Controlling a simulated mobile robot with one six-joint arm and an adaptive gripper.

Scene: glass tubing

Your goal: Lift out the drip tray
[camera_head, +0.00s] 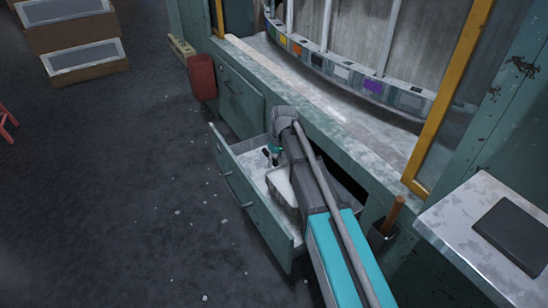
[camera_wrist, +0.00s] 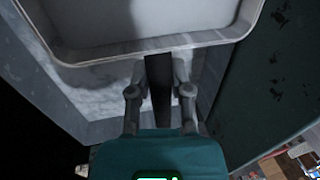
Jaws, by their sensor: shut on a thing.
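The drip tray is a shallow pale tray with rounded corners and a raised rim. In the head view the tray (camera_head: 283,186) is inside an open drawer (camera_head: 243,192), partly hidden by my arm. In the wrist view the tray (camera_wrist: 150,47) fills the top of the picture. My gripper (camera_wrist: 160,62) is shut on the tray's near rim, with the fingertips close together at its edge. In the head view my gripper (camera_head: 272,157) is at the tray's far end, small and partly hidden by my wrist. Whether the tray touches the drawer floor is unclear.
The green cabinet (camera_head: 240,100) with its ledge (camera_head: 320,105) runs along the drawer's back side. A red container (camera_head: 202,78) is at the cabinet's far end. A bin with a wooden handle (camera_head: 393,213) and a side table (camera_head: 485,225) are at right. The floor at left is mostly clear.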

